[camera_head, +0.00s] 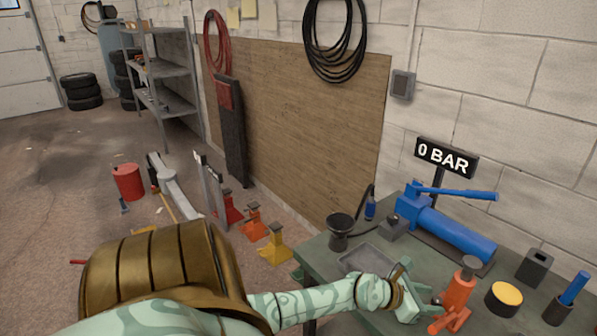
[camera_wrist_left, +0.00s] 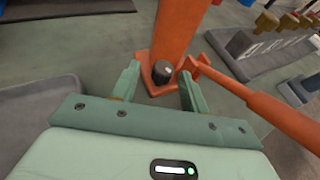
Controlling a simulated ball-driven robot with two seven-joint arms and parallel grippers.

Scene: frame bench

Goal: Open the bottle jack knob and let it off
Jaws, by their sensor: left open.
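The orange bottle jack (camera_head: 457,298) stands upright on the bench near its front right. It also shows in the left wrist view (camera_wrist_left: 172,30), with a lever-like orange bar (camera_wrist_left: 262,105) running down to the right. Its small dark knob (camera_wrist_left: 162,73) sits low on the base, facing me. My left gripper (camera_head: 422,293) is just left of the jack in the head view. In the wrist view its open fingers (camera_wrist_left: 160,80) stand on either side of the knob, with visible gaps. Whether they touch the jack base cannot be told. My right gripper is not in view.
A blue hydraulic pump (camera_head: 455,230) and a "0 BAR" sign (camera_head: 446,158) stand behind the jack. A grey tray (camera_head: 355,262) lies left of my gripper. A yellow-topped tin (camera_head: 503,297), a dark block (camera_head: 534,267) and a blue-handled item (camera_head: 571,290) stand to the right.

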